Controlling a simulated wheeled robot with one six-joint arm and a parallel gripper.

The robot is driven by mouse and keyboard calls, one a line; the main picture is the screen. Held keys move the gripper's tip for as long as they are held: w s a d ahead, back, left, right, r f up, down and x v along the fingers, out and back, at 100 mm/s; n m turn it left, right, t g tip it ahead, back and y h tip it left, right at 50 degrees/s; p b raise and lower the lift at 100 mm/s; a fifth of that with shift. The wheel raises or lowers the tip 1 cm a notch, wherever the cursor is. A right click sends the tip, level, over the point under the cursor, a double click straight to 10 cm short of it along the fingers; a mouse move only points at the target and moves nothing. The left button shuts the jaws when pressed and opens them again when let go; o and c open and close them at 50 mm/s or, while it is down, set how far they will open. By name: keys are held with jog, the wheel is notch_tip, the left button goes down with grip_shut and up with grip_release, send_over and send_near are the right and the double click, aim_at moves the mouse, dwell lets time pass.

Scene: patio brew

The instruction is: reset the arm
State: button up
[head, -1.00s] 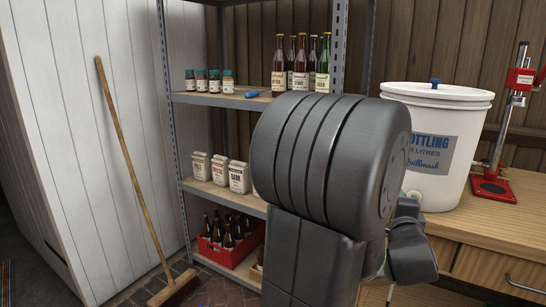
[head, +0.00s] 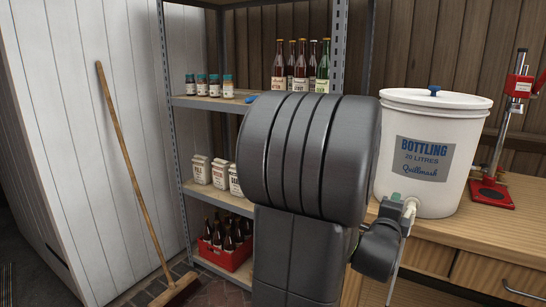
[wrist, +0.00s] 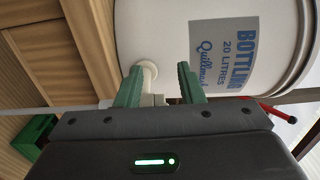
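My gripper shows in the wrist view (wrist: 161,77) with its two green fingers apart and nothing held between them. The white tap (wrist: 149,72) of the bottling bucket (wrist: 150,28) lies beside and partly behind the left finger; I cannot tell whether they touch. In the head view my dark arm fills the middle, and a small green part of my gripper (head: 396,197) shows just left of the white tap (head: 409,208), low on the front of the bucket (head: 432,120). The rest of the gripper is hidden behind my arm.
The bucket stands on a wooden bench (head: 490,235) beside a red bottle capper (head: 492,190). Shelving at the left holds jars, bottles (head: 301,70), white packets (head: 210,171) and a red crate (head: 225,255). A broom (head: 135,165) leans on the white wall.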

jog(key=p, duration=0.1)
jog(key=m+g+h+p, duration=0.1)
jog(key=shift+w+r+h+p, duration=0.2)
jog(key=shift+w+h+p, duration=0.1)
jog(key=shift+p, duration=0.1)
jog(key=shift+d+f+m+h+p, duration=0.1)
jog(key=shift+f+m+h+p, duration=0.1)
jog(key=shift+m+h+p, duration=0.15)
